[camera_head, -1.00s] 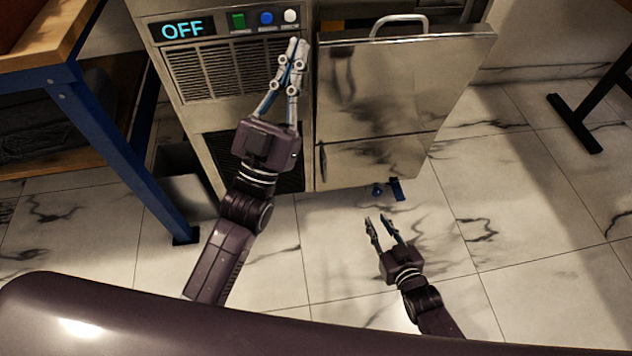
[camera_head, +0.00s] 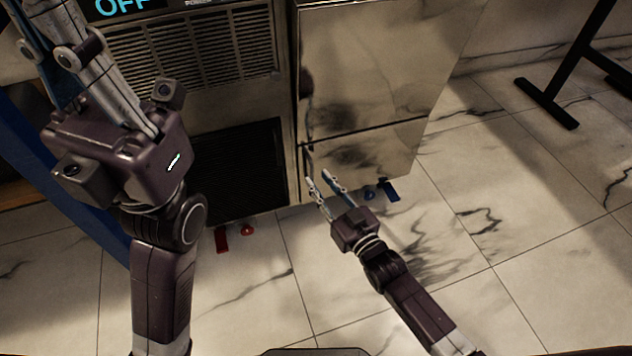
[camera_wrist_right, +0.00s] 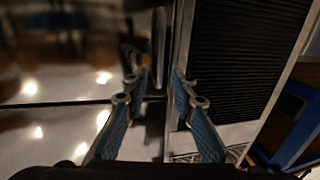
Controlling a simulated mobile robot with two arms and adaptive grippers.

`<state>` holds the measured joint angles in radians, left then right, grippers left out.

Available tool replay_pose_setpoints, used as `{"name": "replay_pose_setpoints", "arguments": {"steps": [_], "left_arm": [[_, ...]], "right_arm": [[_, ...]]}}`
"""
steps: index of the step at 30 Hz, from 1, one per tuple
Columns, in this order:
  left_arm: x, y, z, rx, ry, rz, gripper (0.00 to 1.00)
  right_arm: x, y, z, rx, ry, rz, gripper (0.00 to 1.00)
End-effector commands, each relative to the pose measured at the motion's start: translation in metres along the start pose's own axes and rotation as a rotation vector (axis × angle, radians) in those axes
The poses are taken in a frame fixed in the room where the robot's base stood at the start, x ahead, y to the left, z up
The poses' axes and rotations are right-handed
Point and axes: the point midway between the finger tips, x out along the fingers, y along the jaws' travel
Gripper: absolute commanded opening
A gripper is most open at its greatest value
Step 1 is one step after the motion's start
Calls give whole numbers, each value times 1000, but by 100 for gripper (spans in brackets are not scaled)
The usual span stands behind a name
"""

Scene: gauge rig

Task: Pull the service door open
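The lower metal panel (camera_head: 370,155), which I take for the service door, sits flush with the cabinet front and looks shut. A dark upright handle (camera_head: 308,160) is at its left edge. In the right wrist view the handle (camera_wrist_right: 159,35) stands near the dark grille. My right gripper (camera_head: 321,174) is just in front of the panel's lower left area, near the handle. Its fingers are apart in the right wrist view (camera_wrist_right: 157,85), with nothing gripped between them. My left gripper's fingers (camera_head: 60,40) rise at the upper left, and their tips lie outside the view.
Left of the panel are a dark lower grille (camera_head: 235,170) and a louvred vent (camera_head: 190,60) under an "OFF" display (camera_head: 120,5). Red pedals (camera_head: 222,238) and blue pedals (camera_head: 388,190) sit at the floor. A blue table leg (camera_head: 40,150) is at the left.

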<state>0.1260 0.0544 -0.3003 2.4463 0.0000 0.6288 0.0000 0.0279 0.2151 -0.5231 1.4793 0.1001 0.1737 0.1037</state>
Motion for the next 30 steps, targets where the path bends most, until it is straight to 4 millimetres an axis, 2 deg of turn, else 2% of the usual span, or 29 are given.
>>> {"name": "replay_pose_setpoints", "arguments": {"steps": [6, 15, 17, 22, 30], "left_arm": [[4, 2, -4, 4, 30, 12, 0], [6, 2, -5, 5, 34, 14, 0], [6, 2, -5, 5, 34, 14, 0], [6, 2, -5, 5, 34, 14, 0], [6, 3, -5, 4, 34, 14, 0]], "right_arm": [[21, 0, 1, 0, 1, 0, 24], [23, 0, 0, 0, -1, 0, 24], [23, 0, 0, 0, -1, 1, 20], [23, 0, 0, 0, -1, 1, 1], [23, 0, 0, 0, -1, 1, 0]]}}
